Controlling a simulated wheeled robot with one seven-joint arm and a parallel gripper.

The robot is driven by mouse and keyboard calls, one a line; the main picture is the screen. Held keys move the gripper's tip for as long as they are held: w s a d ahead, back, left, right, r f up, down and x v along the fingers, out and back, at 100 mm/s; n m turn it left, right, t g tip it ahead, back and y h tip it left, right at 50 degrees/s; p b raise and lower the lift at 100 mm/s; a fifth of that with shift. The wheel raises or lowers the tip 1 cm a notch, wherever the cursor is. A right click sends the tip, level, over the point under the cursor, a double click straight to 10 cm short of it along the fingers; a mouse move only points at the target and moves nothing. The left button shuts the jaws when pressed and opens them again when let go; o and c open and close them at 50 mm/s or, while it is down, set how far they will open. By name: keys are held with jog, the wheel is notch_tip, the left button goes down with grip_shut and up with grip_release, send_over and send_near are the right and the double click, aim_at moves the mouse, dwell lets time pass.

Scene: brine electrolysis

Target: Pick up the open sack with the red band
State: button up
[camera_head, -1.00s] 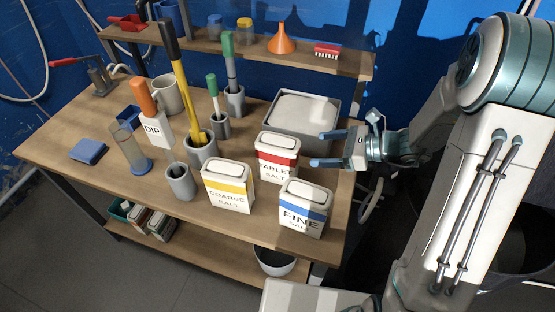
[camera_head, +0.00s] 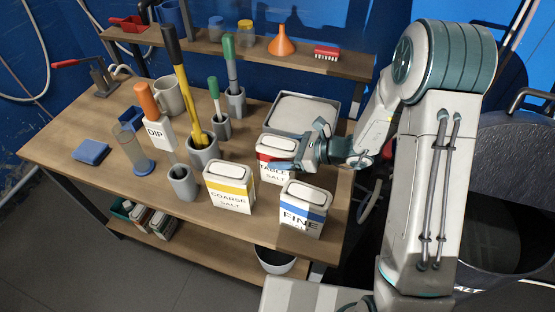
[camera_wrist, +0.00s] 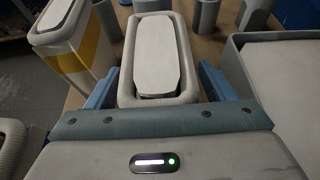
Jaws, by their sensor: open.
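The white sack with the red band (camera_head: 268,170), lettered as table salt, stands upright on the bench. Its rolled rim and pale top (camera_wrist: 156,52) fill the middle of the wrist view. My gripper (camera_head: 293,145) is open at the sack's upper right part and hides part of the red band and top. In the wrist view the blue fingers (camera_wrist: 157,72) lie one on each side of the sack's top. I cannot tell whether they touch it.
The yellow-band sack (camera_head: 229,188) stands close to the left, also in the wrist view (camera_wrist: 82,55). The blue-band sack (camera_head: 304,209) is in front. A grey tub (camera_head: 335,128) stands behind. Grey holders (camera_head: 183,183) with tools stand further left.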

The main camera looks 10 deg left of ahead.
grip_shut()
jog(key=shift+r, duration=0.25)
